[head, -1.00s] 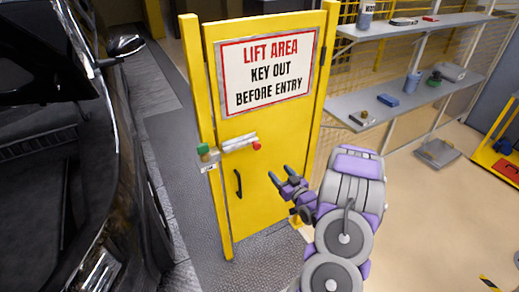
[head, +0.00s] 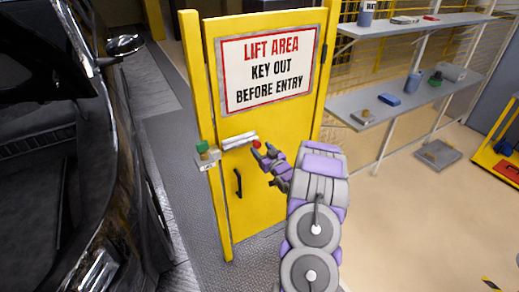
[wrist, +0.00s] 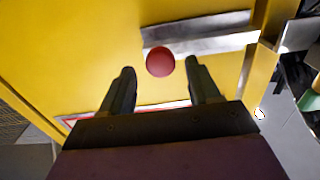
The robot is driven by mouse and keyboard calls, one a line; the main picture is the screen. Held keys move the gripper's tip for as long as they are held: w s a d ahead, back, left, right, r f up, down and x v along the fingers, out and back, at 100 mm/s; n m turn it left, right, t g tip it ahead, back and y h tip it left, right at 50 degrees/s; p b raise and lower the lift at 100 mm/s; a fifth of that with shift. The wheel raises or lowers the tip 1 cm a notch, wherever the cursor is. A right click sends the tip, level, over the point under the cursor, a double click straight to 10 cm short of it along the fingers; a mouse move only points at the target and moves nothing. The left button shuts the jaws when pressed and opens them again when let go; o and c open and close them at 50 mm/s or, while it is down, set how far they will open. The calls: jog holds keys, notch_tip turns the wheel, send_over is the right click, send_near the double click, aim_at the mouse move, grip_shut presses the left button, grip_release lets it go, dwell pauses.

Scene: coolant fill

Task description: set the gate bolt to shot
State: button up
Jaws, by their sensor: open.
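The yellow gate (head: 268,150) stands closed in its yellow frame. The gate bolt (head: 238,141) is a silver bar on the gate, with a red knob (head: 257,144) at its right end. In the wrist view, the red knob (wrist: 160,62) sits just beyond and between my fingertips, with the silver bolt (wrist: 200,37) behind it. My gripper (head: 265,152) is open beside the knob in the head view; its fingers (wrist: 158,75) show apart and empty in the wrist view. Whether the bolt's tip enters the post bracket (head: 207,163) is too small to tell.
A green block-like part (head: 202,147) sits on the post left of the bolt. A black handle (head: 238,183) is below it on the gate. A dark car (head: 75,150) stands close on the left. Shelves (head: 410,95) are at the right, with open floor (head: 420,225) in front.

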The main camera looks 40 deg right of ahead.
jog(key=shift+x, duration=1.2)
jog(key=shift+c, duration=0.2)
grip_shut()
